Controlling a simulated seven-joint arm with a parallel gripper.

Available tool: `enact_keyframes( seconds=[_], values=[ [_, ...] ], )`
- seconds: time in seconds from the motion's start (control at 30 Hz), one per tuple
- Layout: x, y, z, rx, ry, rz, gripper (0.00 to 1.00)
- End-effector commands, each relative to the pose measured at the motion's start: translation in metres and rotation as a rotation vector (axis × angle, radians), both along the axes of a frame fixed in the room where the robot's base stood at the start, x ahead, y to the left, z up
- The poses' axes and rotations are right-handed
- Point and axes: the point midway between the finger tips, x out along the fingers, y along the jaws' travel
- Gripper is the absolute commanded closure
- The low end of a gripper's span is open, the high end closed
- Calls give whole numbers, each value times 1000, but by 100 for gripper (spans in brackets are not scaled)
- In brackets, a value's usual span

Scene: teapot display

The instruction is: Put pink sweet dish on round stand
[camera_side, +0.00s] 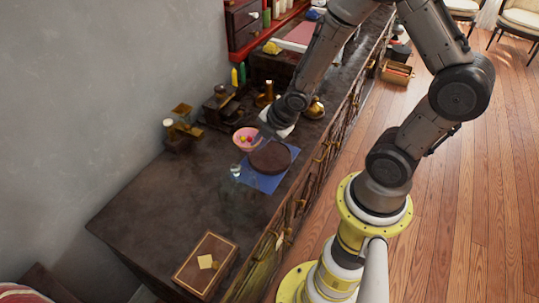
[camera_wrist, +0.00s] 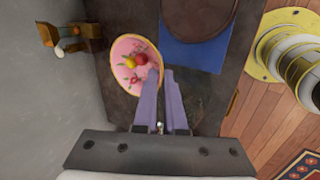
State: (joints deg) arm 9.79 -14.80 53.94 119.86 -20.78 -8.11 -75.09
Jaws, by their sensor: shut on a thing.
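The pink sweet dish (camera_side: 241,146) is a small round bowl holding red and yellow pieces. In the wrist view the dish (camera_wrist: 124,48) shows a pale rim and a flowered inside. The brown round stand (camera_side: 270,159) is on the blue cloth, just right of the dish in the side view. The stand (camera_wrist: 196,18) is partly cut off at the top of the wrist view. My gripper (camera_side: 262,136) is shut on the dish's right rim, with its fingertips (camera_wrist: 161,76) close together there. I cannot tell whether the dish touches the counter.
The blue cloth (camera_side: 266,184) lies on the dark counter (camera_side: 150,205). A wooden box (camera_side: 206,264) is at the near end. Brass and dark items (camera_side: 180,128) stand along the wall. A small clear item (camera_side: 236,171) is left of the cloth. The counter's left part is free.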

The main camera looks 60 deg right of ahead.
Motion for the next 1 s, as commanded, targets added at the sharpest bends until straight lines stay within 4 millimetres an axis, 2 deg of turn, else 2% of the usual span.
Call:
enact_keyframes(
  seconds=[0.57,0.77,1.0],
  values=[
    [-20,-5,5,-2,3,-119,100],
    [-38,-10,10,-4,4,-215,100],
    [-76,-20,15,-6,5,-378,100]
  ],
)
